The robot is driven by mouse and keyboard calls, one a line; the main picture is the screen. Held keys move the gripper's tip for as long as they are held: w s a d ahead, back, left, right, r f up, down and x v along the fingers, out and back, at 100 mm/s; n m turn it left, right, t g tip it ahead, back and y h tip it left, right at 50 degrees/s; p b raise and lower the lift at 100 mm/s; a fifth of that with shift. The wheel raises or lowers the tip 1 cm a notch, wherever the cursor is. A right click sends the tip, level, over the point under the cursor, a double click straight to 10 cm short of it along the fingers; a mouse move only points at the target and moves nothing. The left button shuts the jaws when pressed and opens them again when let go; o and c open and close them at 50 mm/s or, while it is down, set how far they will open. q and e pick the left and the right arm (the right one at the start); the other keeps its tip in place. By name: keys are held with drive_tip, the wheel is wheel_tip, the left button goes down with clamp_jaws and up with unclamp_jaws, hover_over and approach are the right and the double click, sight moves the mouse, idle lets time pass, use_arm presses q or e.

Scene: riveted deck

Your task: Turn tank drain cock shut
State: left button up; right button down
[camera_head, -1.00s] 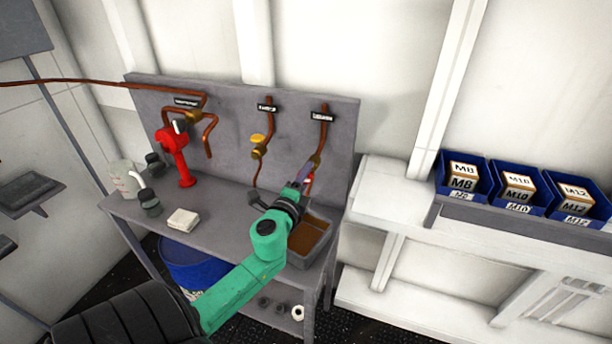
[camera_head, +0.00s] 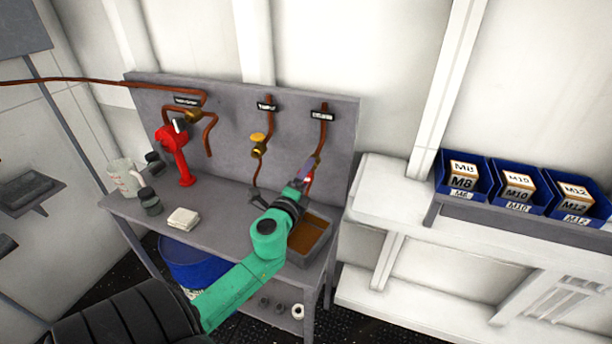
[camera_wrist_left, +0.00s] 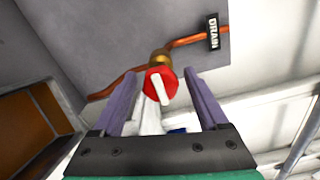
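The drain cock (camera_wrist_left: 161,84) has a brass body, a round red face and a white lever. It sits on a copper pipe next to a DRAIN label (camera_wrist_left: 212,32). In the head view a small part of the cock (camera_head: 316,161) shows at the right end of the back panel, mostly hidden by my gripper. My left gripper (camera_wrist_left: 158,90) has its two purple fingers apart, one on each side of the red face and lever. No contact with the lever is visible. The left gripper also shows in the head view (camera_head: 305,172). My right gripper is in no view.
A brown-filled tray (camera_head: 308,234) lies under my left gripper on the grey bench (camera_head: 222,214). Blue bins (camera_head: 466,190) sit on the right shelf.

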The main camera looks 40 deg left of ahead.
use_arm(q)
drive_tip(key=b+v, duration=0.5)
drive_tip(key=v, duration=0.9)
drive_tip(key=shift+s+d, duration=0.2)
drive_tip(key=shift+s, duration=0.1)
